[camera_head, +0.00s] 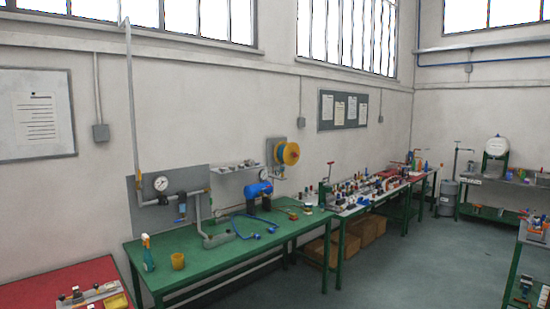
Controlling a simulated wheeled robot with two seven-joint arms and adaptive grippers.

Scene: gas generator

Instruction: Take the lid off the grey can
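A grey can-like container (447,197) stands on the floor in the far right corner, between two benches. It is small in the picture, and I cannot tell whether a lid sits on it. A thin upright rod with a cross handle shows just above it. Neither of my grippers is in view.
A green bench (150,290) with a spray bottle (147,253), a yellow cup (178,261) and blue equipment stands along the wall. A crowded bench (352,210) continues towards the corner. A red-topped table (35,290) is at lower left. The floor (400,270) is clear.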

